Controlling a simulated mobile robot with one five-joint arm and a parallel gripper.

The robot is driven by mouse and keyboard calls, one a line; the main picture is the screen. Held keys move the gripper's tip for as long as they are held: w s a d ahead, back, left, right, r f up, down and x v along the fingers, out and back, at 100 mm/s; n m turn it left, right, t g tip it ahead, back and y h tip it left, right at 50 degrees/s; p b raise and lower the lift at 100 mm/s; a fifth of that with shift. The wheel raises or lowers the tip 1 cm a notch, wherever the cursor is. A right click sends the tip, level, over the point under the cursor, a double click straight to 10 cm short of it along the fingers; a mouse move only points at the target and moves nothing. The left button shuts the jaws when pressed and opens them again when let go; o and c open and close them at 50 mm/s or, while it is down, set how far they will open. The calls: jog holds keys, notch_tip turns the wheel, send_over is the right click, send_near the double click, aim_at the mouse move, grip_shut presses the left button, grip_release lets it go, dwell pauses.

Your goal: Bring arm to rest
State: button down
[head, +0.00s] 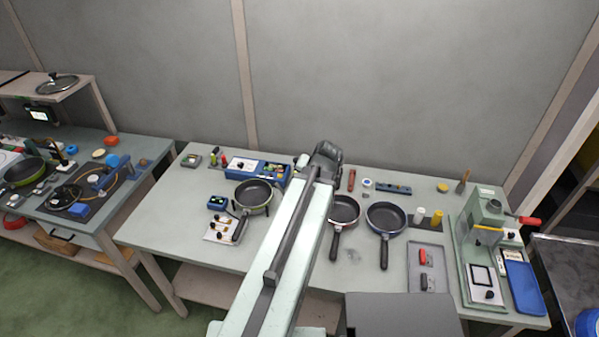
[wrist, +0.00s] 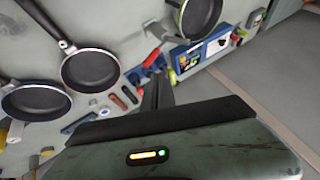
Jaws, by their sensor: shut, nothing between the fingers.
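My arm reaches up across the middle of the head view, over the long table (head: 190,235), with its dark end joint near the back wall. My gripper (wrist: 156,88) shows in the wrist view as dark fingers that look shut together, with nothing between them. The fingers are hidden behind the arm in the head view. In the wrist view, the tabletop and its pans lie beyond the fingers.
On the table are a green-rimmed pan (head: 254,193) left of my arm, and a red-rimmed pan (head: 343,209) and a blue pan (head: 385,218) right of it. A green press (head: 484,230) stands at the right end. A second table (head: 120,190) is at left.

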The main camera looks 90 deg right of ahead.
jog(key=shift+v, duration=1)
